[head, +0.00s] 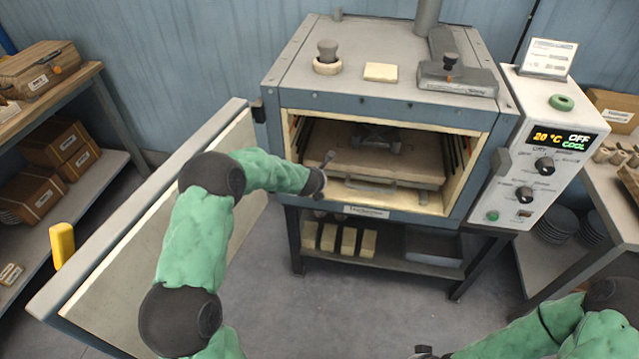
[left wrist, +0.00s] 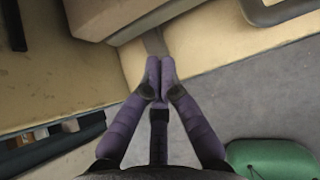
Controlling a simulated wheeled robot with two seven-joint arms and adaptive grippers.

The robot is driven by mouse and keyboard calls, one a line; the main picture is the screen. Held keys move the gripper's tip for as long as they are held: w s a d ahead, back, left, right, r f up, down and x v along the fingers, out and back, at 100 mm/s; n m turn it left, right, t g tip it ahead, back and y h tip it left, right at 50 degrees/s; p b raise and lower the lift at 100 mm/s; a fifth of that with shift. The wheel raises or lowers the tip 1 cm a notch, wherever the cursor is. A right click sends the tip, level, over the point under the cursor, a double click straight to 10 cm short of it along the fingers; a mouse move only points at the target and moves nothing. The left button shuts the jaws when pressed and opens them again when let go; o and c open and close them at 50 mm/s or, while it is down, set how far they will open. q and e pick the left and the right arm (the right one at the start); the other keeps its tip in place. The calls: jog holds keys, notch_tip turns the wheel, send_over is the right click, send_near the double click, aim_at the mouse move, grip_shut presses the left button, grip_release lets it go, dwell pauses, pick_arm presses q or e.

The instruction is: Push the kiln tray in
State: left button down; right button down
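The kiln tray (head: 335,158) is a tan slab inside the open kiln chamber, with a grey bar handle (head: 375,184) along its front edge. A dark metal piece (head: 385,141) lies on top of it. My left gripper (head: 326,162) is at the chamber mouth, close to the tray's front left part; I cannot tell if it touches. In the left wrist view its two purple fingers (left wrist: 160,68) are together with nothing visible between them. Part of the tray (left wrist: 97,15) shows above them there. Only a dark bit of my right gripper (head: 424,352) shows at the bottom edge.
The kiln door (head: 150,215) stands open to the left, behind my left arm. The control panel (head: 545,150) at the right reads 20 °C, OFF, COOL. Below the kiln is a shelf (head: 390,264) with several blocks. The floor in front is clear.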

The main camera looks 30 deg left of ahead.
pick_arm(q)
jog(key=shift+p+v, duration=1.25)
jog(key=shift+v, duration=3.55)
jog(key=s+d+f+m+g+h, duration=0.1)
jog(key=s+d+f+m+g, duration=0.1)
jog(key=s+d+f+m, duration=0.5)
jog(key=s+d+f+m+g+h, duration=0.1)
jog(key=s+d+f+m+h, duration=0.2)
jog(key=f+m, duration=0.65)
jog(key=s+d+f+m+g+h, duration=0.1)
jog(key=s+d+f+m, duration=0.3)
jog(key=s+m, duration=0.6)
jog(key=s+d+f+m+g+h, duration=0.1)
jog(key=s+d+f+m+g, duration=0.3)
jog(key=s+d+m, duration=0.5)
jog(key=shift+s+f+m, duration=0.2)
jog(key=shift+s+m, duration=0.45)
jog(key=shift+d, duration=0.15)
